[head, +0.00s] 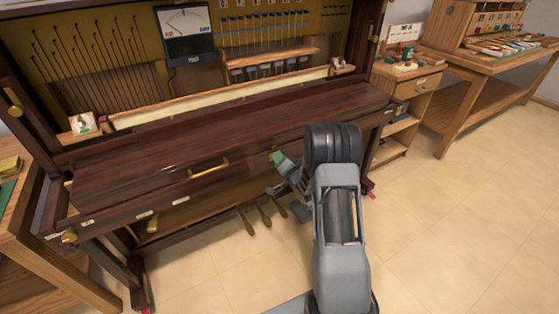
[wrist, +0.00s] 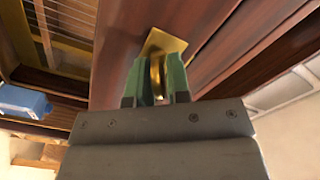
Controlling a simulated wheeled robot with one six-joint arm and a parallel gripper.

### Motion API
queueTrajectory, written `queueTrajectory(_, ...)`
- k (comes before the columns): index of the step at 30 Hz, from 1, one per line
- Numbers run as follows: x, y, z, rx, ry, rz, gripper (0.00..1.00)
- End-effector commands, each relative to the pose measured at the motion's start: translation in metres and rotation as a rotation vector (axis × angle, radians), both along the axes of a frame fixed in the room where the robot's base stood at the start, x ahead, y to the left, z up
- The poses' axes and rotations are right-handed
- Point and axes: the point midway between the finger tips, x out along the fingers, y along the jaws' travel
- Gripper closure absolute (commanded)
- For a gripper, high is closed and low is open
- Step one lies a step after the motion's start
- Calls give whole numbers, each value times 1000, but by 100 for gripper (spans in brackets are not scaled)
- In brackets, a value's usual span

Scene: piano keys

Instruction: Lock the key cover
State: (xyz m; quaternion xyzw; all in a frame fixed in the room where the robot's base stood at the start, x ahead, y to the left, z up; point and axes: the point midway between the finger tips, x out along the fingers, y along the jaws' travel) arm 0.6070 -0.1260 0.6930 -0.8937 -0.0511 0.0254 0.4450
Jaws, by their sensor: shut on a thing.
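The dark brown key cover (head: 230,130) lies closed across the front of the upright piano, with a brass bar handle (head: 209,169) on its front edge left of my gripper. My gripper (head: 275,158) is at the cover's front, right of the handle. In the wrist view its green fingers (wrist: 157,80) are shut on an upright brass lock piece (wrist: 157,70). A square brass plate (wrist: 166,43) shows behind that piece on the dark wood. The fingers hide part of the brass piece, and its full shape and turn are unclear.
The piano's upper front is open, with a meter (head: 185,35) hanging there. Several pedals (head: 264,215) stick out below. A wooden table (head: 60,262) stands left. A drawer cabinet (head: 407,87) and a workbench (head: 490,75) stand right. Tiled floor (head: 450,215) is clear at front right.

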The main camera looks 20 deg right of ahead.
Motion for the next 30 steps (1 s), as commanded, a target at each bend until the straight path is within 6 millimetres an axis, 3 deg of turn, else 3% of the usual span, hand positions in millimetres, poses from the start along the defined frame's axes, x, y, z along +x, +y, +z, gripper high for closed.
queueTrajectory(15, 0, -1, -1, 443, 51, -1, 100)
queueTrajectory(30, 0, -2, -3, 642, 72, -2, 100)
